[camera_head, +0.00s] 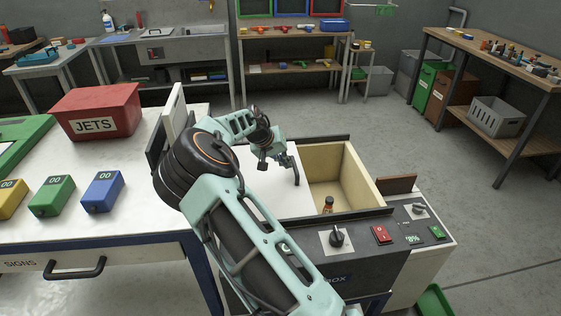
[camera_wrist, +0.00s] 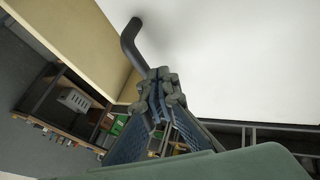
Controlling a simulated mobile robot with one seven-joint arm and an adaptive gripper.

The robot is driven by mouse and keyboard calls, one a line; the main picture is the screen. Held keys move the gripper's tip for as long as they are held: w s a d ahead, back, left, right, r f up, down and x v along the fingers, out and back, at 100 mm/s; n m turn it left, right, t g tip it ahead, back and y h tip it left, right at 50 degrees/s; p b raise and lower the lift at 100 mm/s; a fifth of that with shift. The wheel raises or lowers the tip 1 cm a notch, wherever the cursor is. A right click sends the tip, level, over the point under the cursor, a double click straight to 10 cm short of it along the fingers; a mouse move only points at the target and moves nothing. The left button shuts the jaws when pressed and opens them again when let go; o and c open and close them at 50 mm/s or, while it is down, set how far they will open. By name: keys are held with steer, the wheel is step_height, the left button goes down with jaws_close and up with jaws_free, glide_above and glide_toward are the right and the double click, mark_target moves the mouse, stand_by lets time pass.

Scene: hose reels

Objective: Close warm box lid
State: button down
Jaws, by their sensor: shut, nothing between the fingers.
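The warm box (camera_head: 362,180) is an open-topped box with cream inner walls, set in a dark-railed unit. Its white lid (camera_head: 268,190) lies flat over the left part, leaving the right part open. A dark bent handle (camera_head: 296,172) stands at the lid's right edge. My gripper (camera_head: 282,160) is beside the handle, above the lid's right edge. In the wrist view my shut fingers (camera_wrist: 160,90) appear against or very near the handle (camera_wrist: 132,45), not around it; contact is unclear. The lid (camera_wrist: 230,60) fills the upper right there. My arm hides part of the lid.
A small brown bottle (camera_head: 328,204) stands inside the box near its front wall. A front panel (camera_head: 400,235) carries a knob and red and green switches. A red JETS box (camera_head: 97,111) and coloured blocks sit on the left bench.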

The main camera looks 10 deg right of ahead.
steer(key=shift+d, duration=0.1)
steer(key=d+b, duration=0.4)
steer(key=d, duration=2)
steer(key=shift+d, duration=0.3)
